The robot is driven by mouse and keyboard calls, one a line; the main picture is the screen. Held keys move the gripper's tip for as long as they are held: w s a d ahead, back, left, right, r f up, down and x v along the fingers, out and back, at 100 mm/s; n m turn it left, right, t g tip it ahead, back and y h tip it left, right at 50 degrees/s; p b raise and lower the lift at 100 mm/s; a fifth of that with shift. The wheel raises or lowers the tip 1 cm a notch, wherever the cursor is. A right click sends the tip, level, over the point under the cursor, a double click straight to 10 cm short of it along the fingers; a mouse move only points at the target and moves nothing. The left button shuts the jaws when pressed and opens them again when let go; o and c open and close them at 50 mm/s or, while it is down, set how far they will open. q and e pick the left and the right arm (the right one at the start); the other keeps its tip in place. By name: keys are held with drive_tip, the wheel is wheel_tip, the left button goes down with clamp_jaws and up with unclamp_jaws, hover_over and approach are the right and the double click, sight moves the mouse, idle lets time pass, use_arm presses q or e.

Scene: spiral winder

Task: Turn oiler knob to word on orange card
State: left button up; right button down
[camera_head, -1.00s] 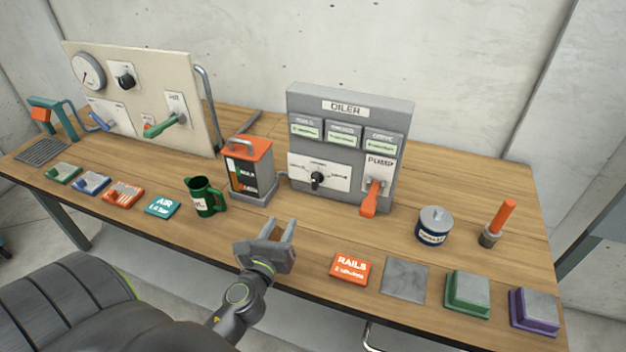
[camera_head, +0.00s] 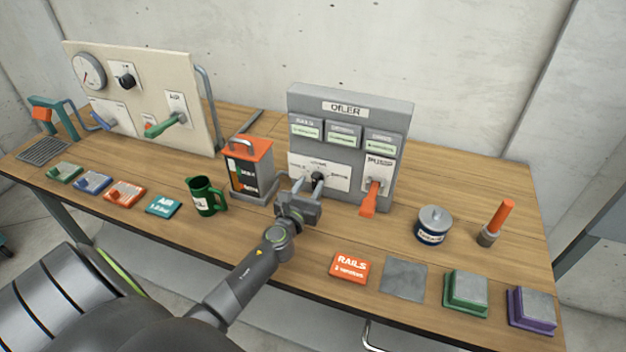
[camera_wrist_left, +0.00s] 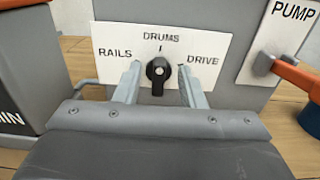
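The grey oiler box (camera_head: 350,107) stands at the back of the table. Its black knob (camera_head: 317,178) sits on a white plate marked RAILS, DRUMS and DRIVE; in the left wrist view the knob (camera_wrist_left: 158,70) has its pointer up at DRUMS. My left gripper (camera_head: 309,186) is open in front of the plate; in the left wrist view its fingers (camera_wrist_left: 158,88) stand either side of the knob, apart from it. The orange card (camera_head: 350,268) lies on the table front and reads RAILS, with a smaller blurred line below. My right gripper is not in view.
An orange pump lever (camera_head: 371,197) sticks out right of the knob. An orange-topped canister (camera_head: 248,160) and green jug (camera_head: 205,196) stand to the left. A lidded tin (camera_head: 433,225) and grey plate (camera_head: 404,280) are at the right.

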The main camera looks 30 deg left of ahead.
sight(316, 180)
use_arm(q)
drive_tip(key=shift+x, duration=1.5)
clamp_jaws()
